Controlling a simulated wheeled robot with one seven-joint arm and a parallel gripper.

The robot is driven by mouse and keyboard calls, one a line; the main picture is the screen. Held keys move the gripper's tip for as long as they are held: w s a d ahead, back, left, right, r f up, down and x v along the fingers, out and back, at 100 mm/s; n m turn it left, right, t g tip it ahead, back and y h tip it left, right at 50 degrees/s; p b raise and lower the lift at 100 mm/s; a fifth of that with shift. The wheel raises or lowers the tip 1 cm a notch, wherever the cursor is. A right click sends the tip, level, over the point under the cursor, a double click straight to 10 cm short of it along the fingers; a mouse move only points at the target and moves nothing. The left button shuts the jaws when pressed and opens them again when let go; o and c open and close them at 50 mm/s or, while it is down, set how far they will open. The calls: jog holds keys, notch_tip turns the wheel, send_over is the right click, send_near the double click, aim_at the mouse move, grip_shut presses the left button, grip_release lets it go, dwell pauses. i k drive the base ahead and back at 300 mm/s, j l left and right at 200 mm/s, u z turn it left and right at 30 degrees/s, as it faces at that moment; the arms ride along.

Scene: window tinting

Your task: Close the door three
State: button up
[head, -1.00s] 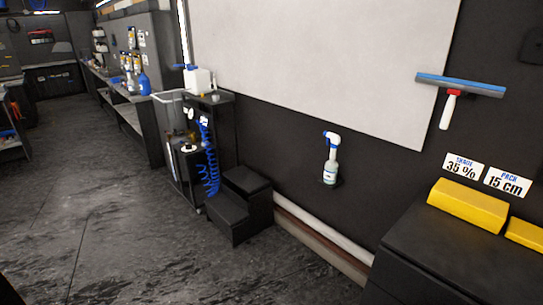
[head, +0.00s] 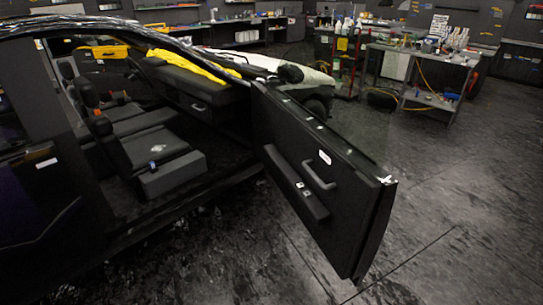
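A car door (head: 325,185) stands wide open in the head view, swung out from the dark car body on the left. Its inner side faces me, with a pull handle (head: 319,175), an armrest and a small white label. Its free edge points toward the lower right, over the floor. Whether this is door three cannot be told; no number is readable. My gripper is not in view.
Front seats (head: 135,150) and a yellow cloth (head: 190,64) on the dashboard show through the door opening. A cart (head: 440,70) with bottles and tools stands behind at the upper right. The dark floor (head: 455,210) right of the door is clear.

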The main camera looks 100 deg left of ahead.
aim_at(347, 213)
jog(key=i+j+u, duration=0.2)
jog(key=u, duration=0.25)
jog(key=i+j+u, duration=0.15)
jog(key=u, duration=0.3)
jog(key=i+u, duration=0.25)
jog(key=u, duration=0.2)
jog(key=i, duration=3.95)
jog(key=i+u, duration=0.25)
jog(key=i, duration=0.15)
jog(key=i+l+u, duration=0.25)
jog(key=i, duration=0.15)
jog(key=i+u, duration=0.25)
jog(key=i, duration=0.15)
jog(key=u, duration=3.3)
jog(key=k+j+u, duration=0.2)
jog(key=k, duration=0.25)
